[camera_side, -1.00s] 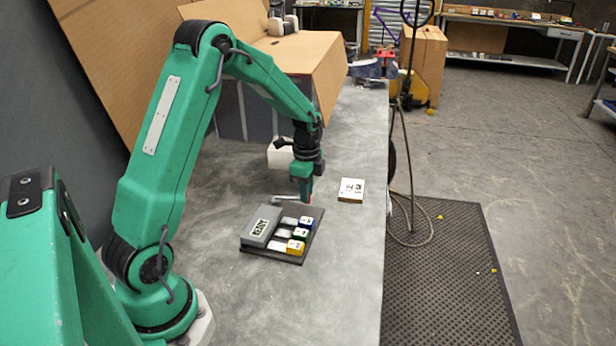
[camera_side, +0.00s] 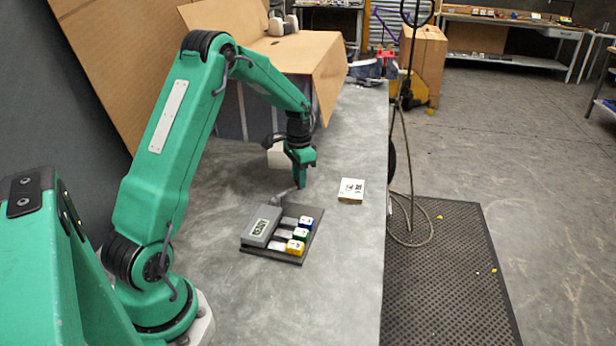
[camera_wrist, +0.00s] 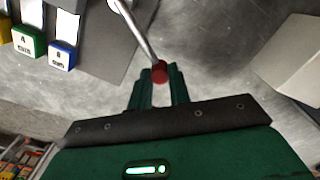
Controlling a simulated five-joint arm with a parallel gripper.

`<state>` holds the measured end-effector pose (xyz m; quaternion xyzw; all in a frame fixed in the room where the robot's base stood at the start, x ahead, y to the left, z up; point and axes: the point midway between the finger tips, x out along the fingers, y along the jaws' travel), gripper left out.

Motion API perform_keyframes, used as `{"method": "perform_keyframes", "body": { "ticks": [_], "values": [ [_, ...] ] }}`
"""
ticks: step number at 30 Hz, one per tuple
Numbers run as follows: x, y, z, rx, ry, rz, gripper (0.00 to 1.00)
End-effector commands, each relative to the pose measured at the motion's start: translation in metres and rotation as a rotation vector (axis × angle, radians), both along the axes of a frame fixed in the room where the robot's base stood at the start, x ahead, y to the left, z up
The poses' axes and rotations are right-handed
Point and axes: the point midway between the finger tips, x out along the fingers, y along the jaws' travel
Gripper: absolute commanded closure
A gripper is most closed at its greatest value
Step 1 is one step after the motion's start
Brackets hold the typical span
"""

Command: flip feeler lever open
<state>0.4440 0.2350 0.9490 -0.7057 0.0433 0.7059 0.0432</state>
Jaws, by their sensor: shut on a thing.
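The feeler lever (camera_side: 284,194) is a thin metal rod at the back of the dark plate, tilted up towards my gripper in the side view. In the wrist view the lever's rod (camera_wrist: 138,32) ends in a red tip (camera_wrist: 160,72) between my fingers. My gripper (camera_side: 299,184) is shut on that red tip; the fingertips (camera_wrist: 160,84) are close around it. The fingers hide part of the tip in the side view. The lever's pivot end is small and hard to make out.
The dark plate (camera_side: 283,258) carries a grey block (camera_side: 261,226) and blue, green and yellow labelled cubes (camera_side: 299,235). A small white box (camera_side: 351,190) lies to the right. A larger white box (camera_side: 278,157) stands behind my gripper. Cardboard (camera_side: 300,50) closes off the back.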

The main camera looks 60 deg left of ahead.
Motion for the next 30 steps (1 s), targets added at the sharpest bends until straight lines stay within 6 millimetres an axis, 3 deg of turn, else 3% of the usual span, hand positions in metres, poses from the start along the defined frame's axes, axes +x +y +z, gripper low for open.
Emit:
{"method": "perform_keyframes", "body": {
  "ticks": [17,18,21,30],
  "values": [
    [-0.0003,0.0055,0.0015,0.002,-0.003,0.056,1.0],
    [-0.0003,0.0055,0.0015,0.002,-0.003,0.056,0.79],
    [-0.0004,0.0054,0.0013,0.002,-0.002,0.056,0.59],
    [-0.0006,0.0047,0.0008,0.001,-0.001,0.054,0.59]
  ]
}}
